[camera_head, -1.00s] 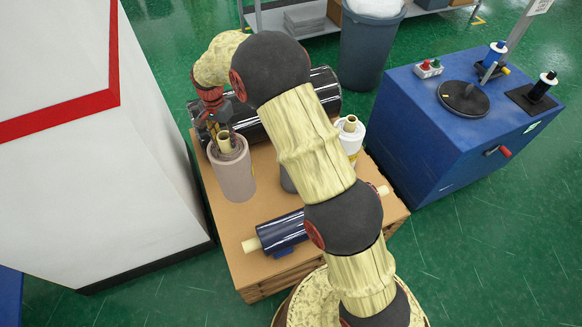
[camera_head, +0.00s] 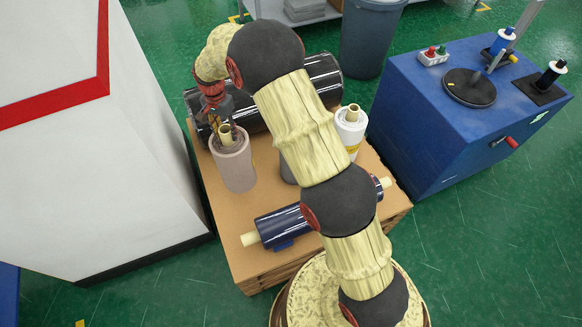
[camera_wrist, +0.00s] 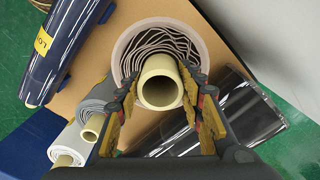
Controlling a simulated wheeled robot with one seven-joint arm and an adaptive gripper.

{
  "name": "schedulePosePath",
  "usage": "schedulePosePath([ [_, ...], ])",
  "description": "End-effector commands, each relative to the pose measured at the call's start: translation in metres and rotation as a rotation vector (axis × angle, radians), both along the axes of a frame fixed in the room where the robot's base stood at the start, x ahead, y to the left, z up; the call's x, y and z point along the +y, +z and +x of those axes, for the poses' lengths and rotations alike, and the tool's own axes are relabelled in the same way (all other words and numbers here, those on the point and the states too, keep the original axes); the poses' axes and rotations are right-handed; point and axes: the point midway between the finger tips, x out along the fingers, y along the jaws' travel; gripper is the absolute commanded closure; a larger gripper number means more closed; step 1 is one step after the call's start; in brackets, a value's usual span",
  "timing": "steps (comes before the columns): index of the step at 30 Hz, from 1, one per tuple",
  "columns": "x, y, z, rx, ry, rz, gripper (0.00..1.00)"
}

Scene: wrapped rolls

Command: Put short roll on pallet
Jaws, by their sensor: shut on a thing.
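A pinkish-grey roll (camera_head: 235,168) with a pale core stands upright at the left side of the pallet (camera_head: 218,222). In the wrist view the same roll (camera_wrist: 124,50) is seen from above, with its core (camera_wrist: 160,82) in the middle. My gripper (camera_head: 222,120) is at the roll's top. In the wrist view its fingers (camera_wrist: 160,95) lie on both sides of the core and are shut on the roll. The roll's lower end is over or on the pallet; I cannot tell whether it touches.
A long dark roll (camera_head: 320,80) lies across the pallet's back. A dark blue roll (camera_head: 285,226) lies at the front. A white roll (camera_head: 349,132) stands at the right, a grey one partly hidden by my arm. A blue machine (camera_head: 440,130) stands right, a white cabinet (camera_head: 100,170) left.

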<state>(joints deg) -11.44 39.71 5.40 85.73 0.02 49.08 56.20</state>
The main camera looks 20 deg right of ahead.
Motion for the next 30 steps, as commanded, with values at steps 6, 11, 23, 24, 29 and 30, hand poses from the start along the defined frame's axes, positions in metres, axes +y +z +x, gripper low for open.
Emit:
schedulePosePath([
  [6,0.000,-0.012,0.001,-0.002,0.000,0.001,1.00],
  [11,0.000,-0.022,0.000,0.000,0.000,0.000,1.00],
  [23,0.000,-0.077,0.000,-0.001,0.000,0.001,1.00],
  [24,0.000,-0.079,0.000,-0.001,0.000,0.001,1.00],
  [29,0.000,-0.099,0.000,0.000,0.000,0.000,1.00],
  [30,0.000,-0.105,0.000,0.001,0.000,0.000,1.00],
])
